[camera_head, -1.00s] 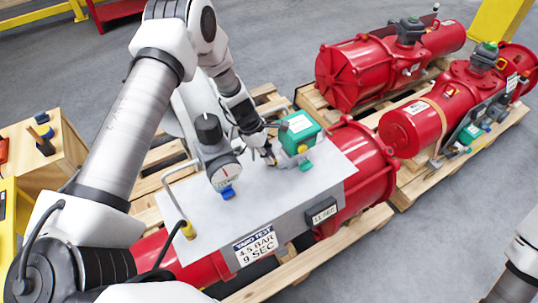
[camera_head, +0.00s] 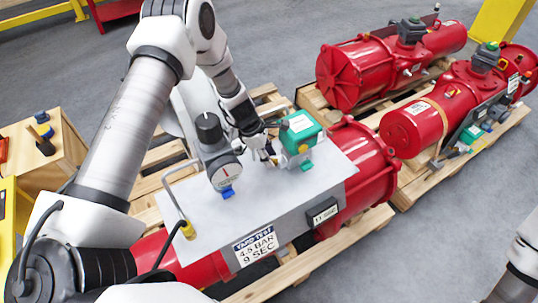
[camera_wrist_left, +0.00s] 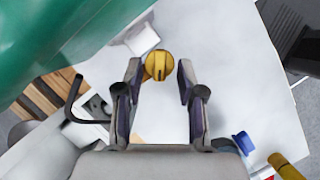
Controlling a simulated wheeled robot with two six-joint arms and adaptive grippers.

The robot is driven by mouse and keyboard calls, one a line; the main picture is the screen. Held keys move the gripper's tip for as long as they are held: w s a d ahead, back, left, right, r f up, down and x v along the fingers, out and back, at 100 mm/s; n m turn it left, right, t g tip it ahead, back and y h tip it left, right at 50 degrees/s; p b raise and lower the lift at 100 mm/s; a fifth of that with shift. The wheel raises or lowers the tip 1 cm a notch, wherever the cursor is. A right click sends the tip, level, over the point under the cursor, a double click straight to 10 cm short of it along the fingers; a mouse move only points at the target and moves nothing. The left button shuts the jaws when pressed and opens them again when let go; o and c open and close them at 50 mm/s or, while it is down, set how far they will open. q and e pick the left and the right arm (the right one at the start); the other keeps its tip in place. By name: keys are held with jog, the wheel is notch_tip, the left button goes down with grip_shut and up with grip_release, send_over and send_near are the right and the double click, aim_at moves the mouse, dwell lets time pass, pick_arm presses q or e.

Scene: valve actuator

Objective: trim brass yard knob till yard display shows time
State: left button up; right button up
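The brass yard knob (camera_wrist_left: 158,65) sits on the pale panel top and shows between the fingertips of my left gripper (camera_wrist_left: 157,75) in the left wrist view. The fingers are apart, the left one closer to the knob; I cannot tell whether either touches it. In the head view my left gripper (camera_head: 266,158) points down beside the green box, and the knob is mostly hidden there. The yard display (camera_head: 325,215) on the panel's front shows a seconds reading, too blurred to be sure of. A sign (camera_head: 256,246) reads "4-5 BAR 9 SEC". My right gripper is out of view.
A green box (camera_head: 301,130) stands close right of the left gripper. A dial gauge (camera_head: 225,176) and blue handle (camera_head: 228,192) stand left of it. Red actuators (camera_head: 370,72) lie on pallets at the back right.

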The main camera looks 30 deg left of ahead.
pick_arm(q)
jog(key=shift+r, duration=0.15)
jog(key=v, duration=1.1)
jog(key=shift+a+r, duration=0.2)
jog(key=shift+r, duration=0.1)
jog(key=shift+r, duration=0.1)
